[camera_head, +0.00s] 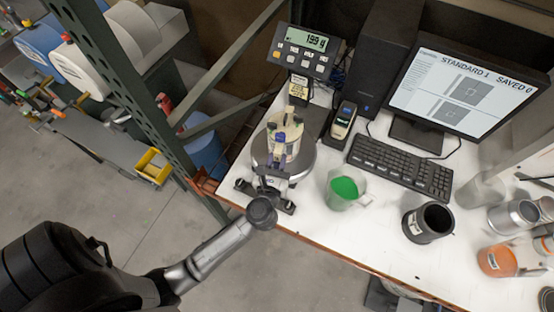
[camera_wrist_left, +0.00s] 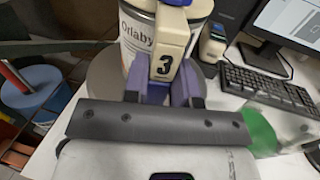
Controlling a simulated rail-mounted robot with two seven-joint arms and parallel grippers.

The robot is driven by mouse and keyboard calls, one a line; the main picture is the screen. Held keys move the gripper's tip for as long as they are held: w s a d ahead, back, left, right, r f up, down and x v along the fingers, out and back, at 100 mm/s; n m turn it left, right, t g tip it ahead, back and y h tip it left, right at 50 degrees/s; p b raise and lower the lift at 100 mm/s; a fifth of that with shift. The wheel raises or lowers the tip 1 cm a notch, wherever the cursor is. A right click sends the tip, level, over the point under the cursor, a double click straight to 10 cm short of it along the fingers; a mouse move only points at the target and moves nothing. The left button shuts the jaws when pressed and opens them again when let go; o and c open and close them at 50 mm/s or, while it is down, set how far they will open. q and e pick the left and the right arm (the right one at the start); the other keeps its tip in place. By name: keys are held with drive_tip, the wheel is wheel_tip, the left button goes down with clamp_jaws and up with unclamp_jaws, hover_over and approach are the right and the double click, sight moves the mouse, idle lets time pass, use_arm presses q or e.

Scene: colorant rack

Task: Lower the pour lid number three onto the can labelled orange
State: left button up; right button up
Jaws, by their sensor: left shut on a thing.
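The pour lid number three (camera_wrist_left: 172,42) is a cream piece with a black 3 on its front in the left wrist view. It also shows in the head view (camera_head: 284,122). My left gripper (camera_head: 272,168) is shut on it, with purple finger pads (camera_wrist_left: 166,90) on both sides below the number. A pale can (camera_wrist_left: 134,38) with print starting "Orlaby" stands right behind the lid. In the head view this can (camera_head: 289,151) is on the round scale plate. The word orange is not readable on it. I cannot tell whether lid and can touch. My right gripper is out of view.
The grey scale plate (camera_head: 304,163) has a display (camera_head: 306,42) reading about 199 g behind it. A cup of green liquid (camera_head: 344,187), a black container (camera_head: 428,222) and an orange can (camera_head: 497,260) stand to the right. A green rack post (camera_head: 118,80) rises left.

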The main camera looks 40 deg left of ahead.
use_arm(q)
drive_tip(key=shift+f, duration=0.2)
drive_tip(key=o, duration=0.8)
drive_tip(key=shift+c, duration=0.2)
drive_tip(key=shift+o, duration=1.3)
drive_tip(key=shift+s, duration=0.1)
drive_tip(key=b+v, duration=0.4)
drive_tip(key=v, duration=0.9)
drive_tip(key=shift+s, duration=0.25)
drive_tip(key=shift+d, duration=0.15)
